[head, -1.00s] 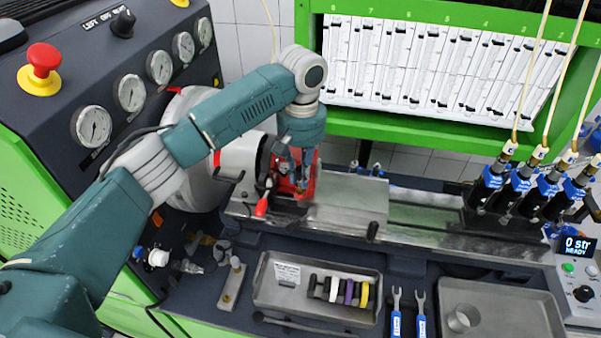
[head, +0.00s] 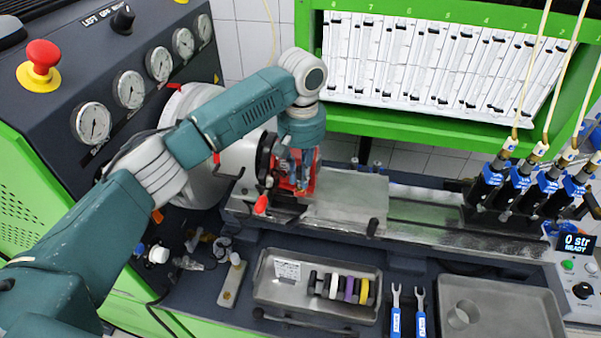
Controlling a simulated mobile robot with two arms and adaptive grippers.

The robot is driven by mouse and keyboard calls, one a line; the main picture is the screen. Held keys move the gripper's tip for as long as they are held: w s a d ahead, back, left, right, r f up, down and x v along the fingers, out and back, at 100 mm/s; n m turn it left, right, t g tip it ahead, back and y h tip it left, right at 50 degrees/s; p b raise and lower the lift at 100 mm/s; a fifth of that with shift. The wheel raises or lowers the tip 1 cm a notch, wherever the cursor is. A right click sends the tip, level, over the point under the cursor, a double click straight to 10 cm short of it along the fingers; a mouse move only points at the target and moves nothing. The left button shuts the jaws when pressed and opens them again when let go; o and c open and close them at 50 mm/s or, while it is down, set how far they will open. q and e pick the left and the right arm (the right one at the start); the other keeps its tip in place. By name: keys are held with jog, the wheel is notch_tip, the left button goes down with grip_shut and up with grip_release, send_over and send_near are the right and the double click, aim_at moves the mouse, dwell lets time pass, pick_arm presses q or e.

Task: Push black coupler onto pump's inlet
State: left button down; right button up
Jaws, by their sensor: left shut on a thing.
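My left gripper (head: 298,180) points down at the red clamp (head: 308,184) on the bench rail, just right of the white drive housing (head: 240,156). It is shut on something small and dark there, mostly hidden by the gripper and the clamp. I cannot tell the black coupler from the pump's inlet at this size, nor whether they touch. My right gripper is not in view.
A red-tipped lever (head: 261,204) sticks out left of the clamp. A metal tray (head: 318,306) holds several coloured rings in front. Blue-handled wrenches (head: 395,322) lie right of it. Injectors (head: 520,190) stand at right. The flat metal plate (head: 346,203) is clear.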

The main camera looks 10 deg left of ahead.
pick_arm(q)
jog(key=shift+f, duration=0.5)
dwell(0.4)
jog(key=c, duration=1.6)
grip_release()
jog(key=shift+o, duration=0.2)
jog(key=o, duration=0.4)
jog(key=shift+s, duration=0.1)
jog(key=shift+c, duration=0.2)
jog(key=shift+r, duration=0.1)
jog(key=shift+r, duration=0.1)
